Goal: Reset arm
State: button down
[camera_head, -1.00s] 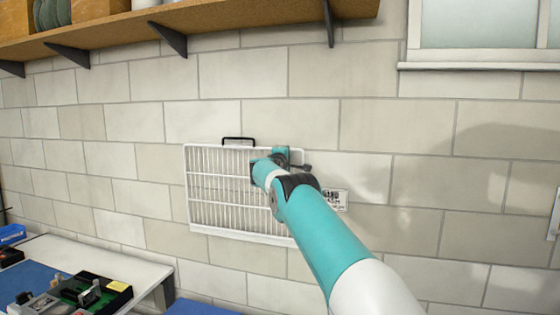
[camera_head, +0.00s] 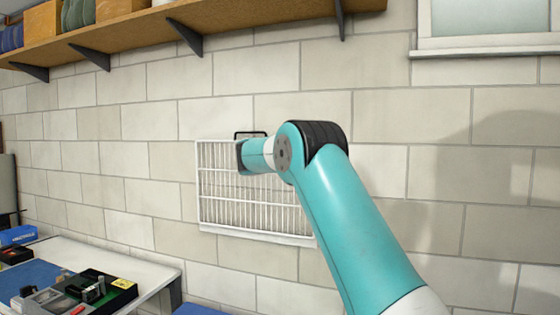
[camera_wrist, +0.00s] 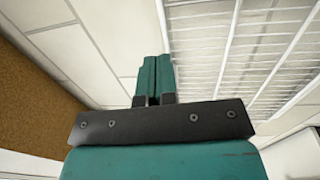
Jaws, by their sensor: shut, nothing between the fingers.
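My arm reaches up from the lower right in the head view, teal and white with a dark elbow joint. Its forearm points at the wall and hides the end of my gripper in that view. In the wrist view my gripper (camera_wrist: 153,82) is shut, its two teal fingers together and empty. A white wire rack (camera_head: 225,205) hangs on the wall behind the arm. It also shows in the wrist view (camera_wrist: 215,50), to the right of the fingers and apart from them.
A wooden shelf (camera_head: 230,35) on dark brackets runs along the upper wall. A window ledge (camera_head: 480,50) is at the upper right. A white workbench (camera_head: 135,265) with a blue mat and boxes of parts stands at the lower left. The wall at the right is clear.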

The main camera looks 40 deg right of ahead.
jog(key=a+f+t+y, duration=0.1)
jog(key=a+f+y, duration=0.25)
jog(key=a, duration=0.45)
jog(key=a+f+n+t+y, duration=0.15)
jog(key=a+y, duration=0.25)
jog(key=a, duration=0.4)
jog(key=a+f+m+y, duration=0.1)
jog(key=a+f+y, duration=0.3)
jog(key=a, duration=0.4)
jog(key=s+a+f+g+y, duration=0.2)
jog(key=s+a+f+y, duration=0.2)
jog(key=s+a, duration=0.5)
jog(key=s+a+f+g+y, duration=0.2)
jog(key=s+a, duration=0.4)
jog(key=s, duration=0.4)
jog(key=s+a+f+n+g+y, duration=0.1)
jog(key=s+a+f+g, duration=0.3)
jog(key=s, duration=0.6)
jog(key=s+a+f+g+y, duration=0.2)
jog(key=s+a+g+y, duration=0.1)
jog(key=s+a, duration=0.5)
jog(key=shift+s+a+f, duration=0.15)
jog(key=shift+s+f, duration=0.25)
jog(key=shift+s, duration=0.55)
